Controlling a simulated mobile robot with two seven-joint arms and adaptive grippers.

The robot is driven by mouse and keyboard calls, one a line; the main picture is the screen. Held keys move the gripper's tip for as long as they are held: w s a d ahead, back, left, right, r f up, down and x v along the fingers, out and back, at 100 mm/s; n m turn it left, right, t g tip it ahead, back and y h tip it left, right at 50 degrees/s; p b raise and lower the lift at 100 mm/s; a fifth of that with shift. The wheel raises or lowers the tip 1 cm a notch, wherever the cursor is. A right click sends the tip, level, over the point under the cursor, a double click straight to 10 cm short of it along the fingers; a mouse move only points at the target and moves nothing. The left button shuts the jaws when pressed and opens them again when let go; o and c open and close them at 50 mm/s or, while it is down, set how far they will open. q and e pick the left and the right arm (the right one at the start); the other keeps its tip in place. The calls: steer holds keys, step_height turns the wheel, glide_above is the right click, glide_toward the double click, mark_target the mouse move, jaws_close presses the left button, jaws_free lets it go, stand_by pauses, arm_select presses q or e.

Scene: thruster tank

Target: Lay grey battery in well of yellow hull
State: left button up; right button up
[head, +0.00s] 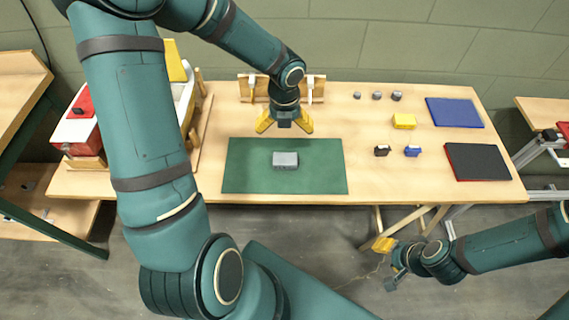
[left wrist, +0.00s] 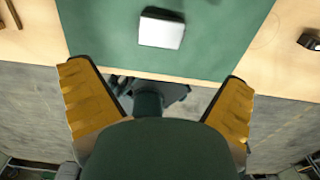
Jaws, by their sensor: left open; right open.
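The grey battery (head: 285,160) lies flat on a green mat (head: 240,175) at the middle of the bench. It also shows in the left wrist view (left wrist: 161,30). My left gripper (head: 284,121) is open and empty above the mat's far edge, beyond the battery in the head view. Its spread yellow fingers (left wrist: 158,76) also show in the left wrist view. A yellow panel (head: 175,62), possibly part of the yellow hull, shows beside a white body at the bench's left end. My left arm covers much of it, and no well is visible. My right gripper (head: 385,263) is open and empty, in front of the bench.
A red-topped white part (head: 82,120) sits at the left end. At the right are a blue slab (head: 454,112), a black slab with red edges (head: 478,161), a yellow block (head: 404,121), small blocks and grey knobs. A wooden rack (head: 318,88) stands at the back.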

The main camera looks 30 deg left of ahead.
mark_target(285, 158)
arm_select(q)
step_height(285, 158, down, 9)
steer(key=b, duration=0.2)
steer(key=shift+r+b, duration=0.15)
steer(key=shift+b, duration=0.25)
steer(key=f+b, duration=0.1)
steer(key=f, duration=0.1)
steer(key=f+b, duration=0.1)
steer(key=f, duration=0.2)
steer(key=shift+s+d+f, duration=0.1)
steer(key=shift+d, duration=0.1)
steer(key=c, duration=1.2)
steer(key=shift+o, duration=0.2)
